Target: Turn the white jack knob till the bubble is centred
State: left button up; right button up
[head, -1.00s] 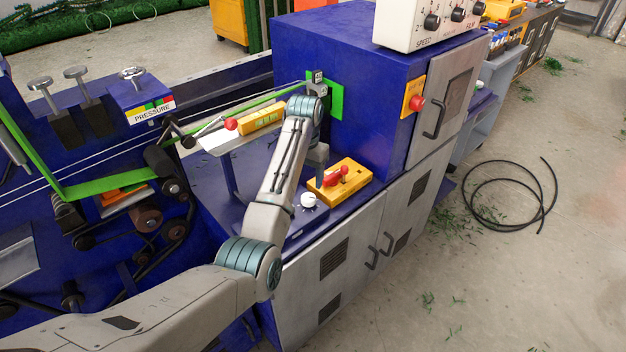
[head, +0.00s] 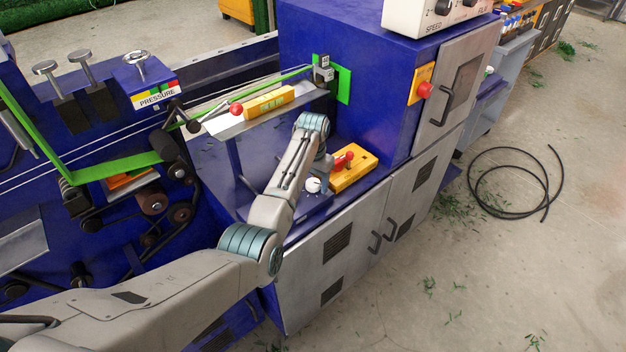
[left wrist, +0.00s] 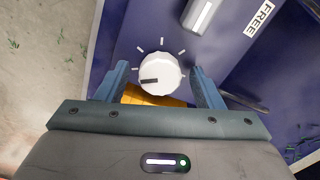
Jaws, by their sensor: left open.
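The white jack knob (head: 313,185) sits on the blue deck, partly hidden by my left gripper (head: 319,176) in the head view. In the left wrist view the knob (left wrist: 158,74) has a dark pointer mark facing left and white tick marks around it. My left gripper (left wrist: 160,69) is open, with one blue finger on each side of the knob and visible gaps between. The yellow level (head: 270,103) with a green vial lies on the raised plate (head: 226,124); its bubble is too small to place. My right gripper is not in view.
A yellow box with a red lever (head: 352,170) stands close beside the knob. The blue cabinet (head: 350,60) rises behind it. A green strip (head: 115,165) runs along the machine at left. A black cable coil (head: 515,183) lies on the floor at right.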

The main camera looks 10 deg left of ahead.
pick_arm(q)
jog(key=shift+c, duration=0.4)
jog(key=c, duration=0.9)
jog(key=shift+r+n+p, duration=0.1)
jog(key=shift+n+p, duration=0.2)
jog(key=shift+p, duration=0.05)
jog(key=shift+r+n+p, duration=0.1)
jog(key=shift+n+p, duration=0.45)
jog(key=shift+n, duration=0.05)
jog(key=shift+n+p, duration=0.65)
jog(key=shift+n, duration=0.05)
jog(key=shift+n+p, duration=0.55)
jog(key=shift+n, duration=0.45)
jog(key=n+p, duration=0.1)
jog(key=n, duration=0.2)
jog(key=shift+n+p, duration=0.3)
jog(key=n+p, duration=0.1)
jog(key=n, duration=0.2)
jog(key=shift+n, duration=0.3)
jog(key=n, duration=0.3)
jog(key=shift+n+p, duration=0.3)
jog(key=shift+p, duration=0.1)
jog(key=shift+w+n, duration=0.1)
jog(key=shift+n, duration=1.7)
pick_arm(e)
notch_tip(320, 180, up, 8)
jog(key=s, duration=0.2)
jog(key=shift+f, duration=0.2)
